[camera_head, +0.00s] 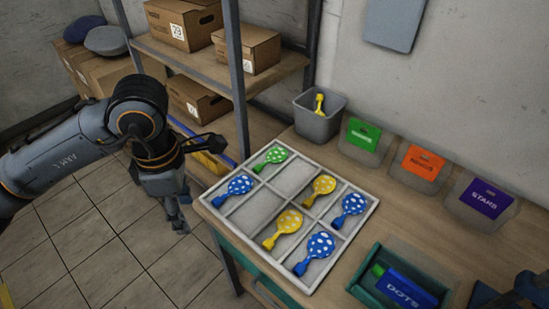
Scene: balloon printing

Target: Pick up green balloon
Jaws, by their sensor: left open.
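The green balloon (275,156) with white dots lies flat in the far-left compartment of the white divided tray (243,239). My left gripper (178,222) is open and empty, pointing down over the floor beside the table's left edge. It is to the left of and nearer than the green balloon, apart from it. A dark part of my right gripper (515,291) shows at the bottom right corner; its fingers are not clear.
A grey bin (318,124) holds a yellow balloon. Green, orange and purple labelled holders line the wall. A teal box (366,291) stands front right. A shelf post (236,75) rises behind the tray.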

